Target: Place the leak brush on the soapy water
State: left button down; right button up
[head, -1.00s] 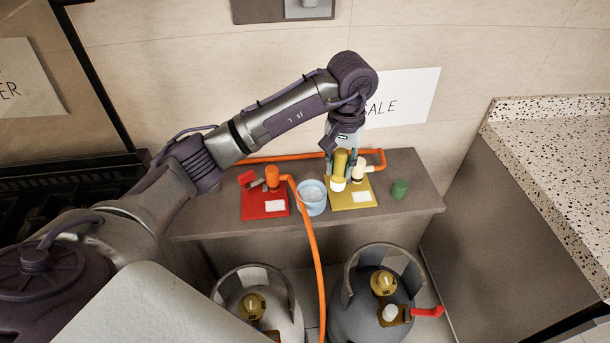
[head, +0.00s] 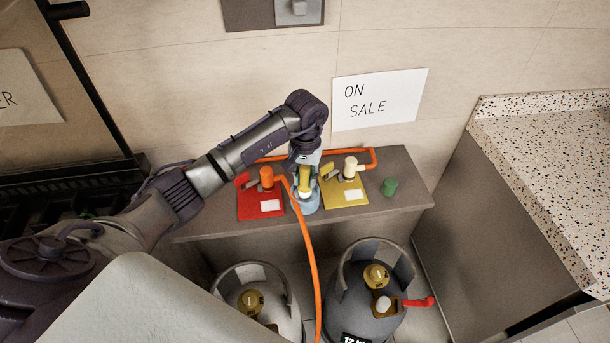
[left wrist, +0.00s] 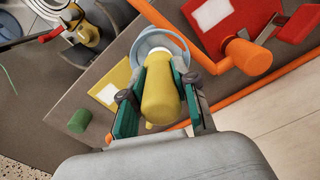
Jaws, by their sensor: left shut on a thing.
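The leak brush, a yellow handle with a white end, shows in the head view (head: 305,180) and the left wrist view (left wrist: 160,97). My left gripper (head: 305,185) is shut on it, with green-padded fingers (left wrist: 160,80) on either side of the handle. The soapy water is in a light blue cup (head: 312,205) on the grey ledge; its rim also shows in the left wrist view (left wrist: 147,37). The brush's white end is over the cup in the head view. Whether it touches the water cannot be told. My right gripper is out of view.
A red plate (head: 248,208) with an orange-knobbed fitting is left of the cup, a yellow plate (head: 335,205) with a cream-knobbed fitting right of it. An orange hose (head: 309,255) runs down in front. A green cylinder (head: 389,187) stands farther right. Gas bottles (head: 365,310) are below.

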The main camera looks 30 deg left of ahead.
pick_arm(q)
jog(key=shift+f, duration=0.2)
jog(key=c, duration=0.9)
grip_release()
jog(key=shift+r, duration=0.1)
jog(key=shift+r, duration=0.15)
jog(key=shift+w+r, duration=0.1)
jog(key=shift+r, duration=0.2)
notch_tip(320, 180, up, 11)
jog(key=b, duration=0.3)
jog(key=shift+f, duration=0.2)
jog(key=shift+r, duration=0.4)
